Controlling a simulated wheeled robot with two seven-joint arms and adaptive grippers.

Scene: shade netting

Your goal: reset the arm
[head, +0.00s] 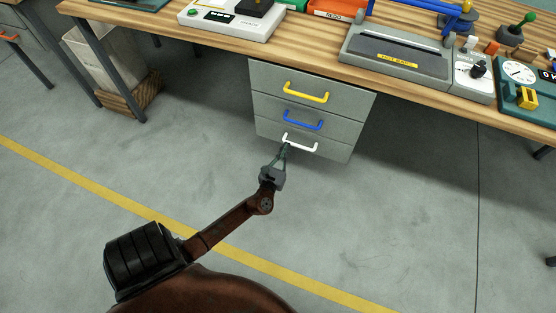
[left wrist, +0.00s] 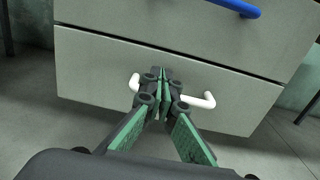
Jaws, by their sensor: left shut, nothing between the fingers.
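My left gripper (head: 284,152) reaches up to the white handle (head: 300,147) of the bottom drawer (head: 330,150). In the left wrist view my left gripper (left wrist: 163,80) is shut with its fingertips together, in front of the middle of the white handle (left wrist: 203,101), which shows on both sides of the fingers. Whether the fingers touch the handle cannot be told. All three drawers look closed. My right gripper is not in view.
The drawer unit hangs under a wooden workbench (head: 225,42). Its upper drawers have a yellow handle (head: 306,96) and a blue handle (head: 304,124). Devices, including a grey one (head: 397,52), stand on the bench. A white bin on a wooden base (head: 135,98) is at left. The floor is open.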

